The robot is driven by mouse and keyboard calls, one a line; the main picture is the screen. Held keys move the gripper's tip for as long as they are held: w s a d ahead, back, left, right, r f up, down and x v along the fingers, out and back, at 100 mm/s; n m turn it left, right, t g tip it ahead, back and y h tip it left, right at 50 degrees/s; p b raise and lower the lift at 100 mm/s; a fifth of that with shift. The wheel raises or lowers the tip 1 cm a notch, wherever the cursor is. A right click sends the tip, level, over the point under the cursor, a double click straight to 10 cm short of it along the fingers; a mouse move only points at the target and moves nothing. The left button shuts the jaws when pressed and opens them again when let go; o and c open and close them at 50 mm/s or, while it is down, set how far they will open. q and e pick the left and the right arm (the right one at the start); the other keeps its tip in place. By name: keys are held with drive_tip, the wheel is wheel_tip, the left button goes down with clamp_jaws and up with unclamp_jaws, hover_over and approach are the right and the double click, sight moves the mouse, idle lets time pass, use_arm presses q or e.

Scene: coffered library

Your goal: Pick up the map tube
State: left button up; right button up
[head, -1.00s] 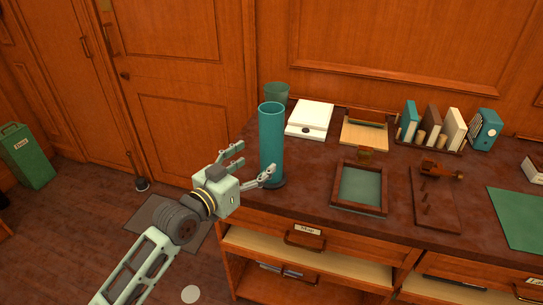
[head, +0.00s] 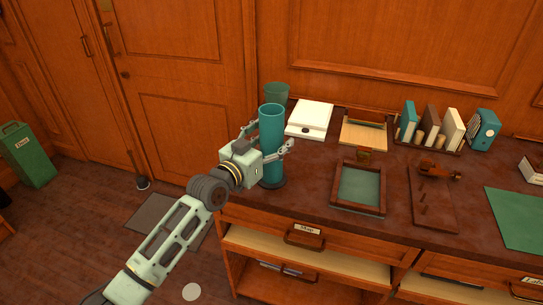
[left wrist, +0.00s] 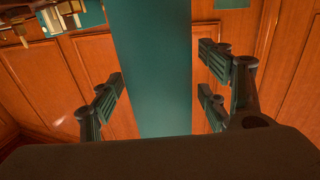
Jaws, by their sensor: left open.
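The map tube (head: 271,126) is a tall teal cylinder standing upright on a dark round base near the left end of the brown counter. My left gripper (head: 272,137) is open at the tube's mid-height, with one finger behind it and one on its near right side. In the left wrist view the tube (left wrist: 152,70) runs between the open fingers (left wrist: 165,95), with visible gaps on both sides. The tube's lower part is partly hidden by the gripper in the head view. My right gripper is not in view.
A green cup (head: 277,92) stands right behind the tube. A white box (head: 310,117), a framed tray (head: 358,188) and a book rack (head: 430,146) are to the right on the counter (head: 310,170). A green bin (head: 27,160) stands on the floor at far left.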

use_arm(q)
drive_tip(key=shift+c, duration=0.6)
clamp_jaws()
drive_tip(key=shift+r, duration=0.1)
